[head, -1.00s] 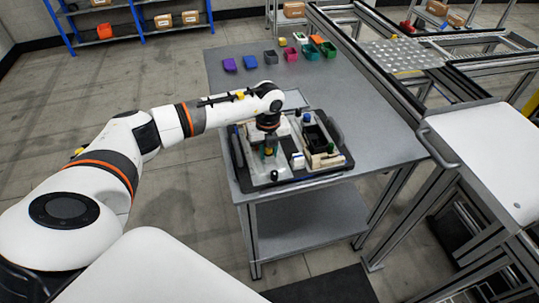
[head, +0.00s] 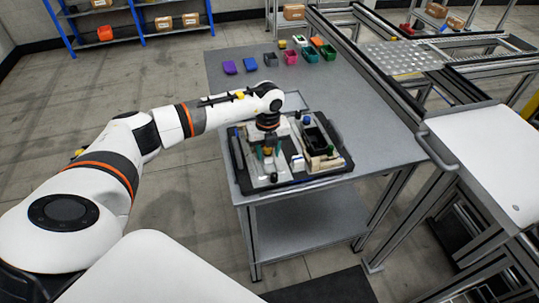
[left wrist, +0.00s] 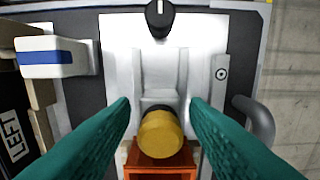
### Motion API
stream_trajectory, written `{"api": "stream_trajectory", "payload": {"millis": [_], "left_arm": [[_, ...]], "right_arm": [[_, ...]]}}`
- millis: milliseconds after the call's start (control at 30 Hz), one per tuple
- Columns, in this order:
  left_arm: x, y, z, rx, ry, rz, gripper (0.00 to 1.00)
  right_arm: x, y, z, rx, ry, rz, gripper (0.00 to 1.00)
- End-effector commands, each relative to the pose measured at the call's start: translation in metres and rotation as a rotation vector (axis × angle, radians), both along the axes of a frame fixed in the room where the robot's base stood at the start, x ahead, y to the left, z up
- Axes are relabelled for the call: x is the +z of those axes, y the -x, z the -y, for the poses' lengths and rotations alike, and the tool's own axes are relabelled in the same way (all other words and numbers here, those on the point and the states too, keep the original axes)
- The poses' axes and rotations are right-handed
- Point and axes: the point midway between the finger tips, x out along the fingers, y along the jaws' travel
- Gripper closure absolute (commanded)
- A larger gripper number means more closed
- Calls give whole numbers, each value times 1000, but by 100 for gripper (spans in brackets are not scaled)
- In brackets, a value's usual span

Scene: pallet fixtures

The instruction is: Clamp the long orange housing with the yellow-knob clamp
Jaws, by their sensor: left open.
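The yellow-knob clamp shows in the left wrist view as a round yellow knob (left wrist: 161,134) in front of a pale metal bracket. My left gripper (left wrist: 160,112) has green ribbed fingers. They are open, one on each side of the knob, with a gap showing on both sides. The orange housing (left wrist: 160,160) is partly seen below the knob at the bottom edge. Most of it is hidden by the knob and the picture edge. In the head view my left gripper (head: 268,150) points down over the left part of the pallet. My right gripper is not in view.
The dark pallet (head: 236,160) lies on the grey table (head: 370,150). A black knob (left wrist: 159,18) and a white-and-blue block (left wrist: 55,57) are near the clamp. Coloured bins (head: 291,57) stand at the table's far end. The table's middle is clear.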

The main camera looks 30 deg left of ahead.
Motion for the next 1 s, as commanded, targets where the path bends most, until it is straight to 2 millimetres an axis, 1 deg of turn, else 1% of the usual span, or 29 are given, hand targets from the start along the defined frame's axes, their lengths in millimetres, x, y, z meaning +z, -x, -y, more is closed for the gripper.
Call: {"api": "stream_trajectory", "payload": {"millis": [33,100,800,900,1000], "left_arm": [[8,0,0,0,0,1,58],[14,0,0,0,0,1,58],[70,0,0,1,1,1,58],[74,0,0,1,1,1,58],[73,0,0,1,1,1,58]], "right_arm": [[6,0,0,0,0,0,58],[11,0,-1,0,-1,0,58],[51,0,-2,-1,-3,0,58],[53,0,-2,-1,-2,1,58],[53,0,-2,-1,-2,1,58]]}}
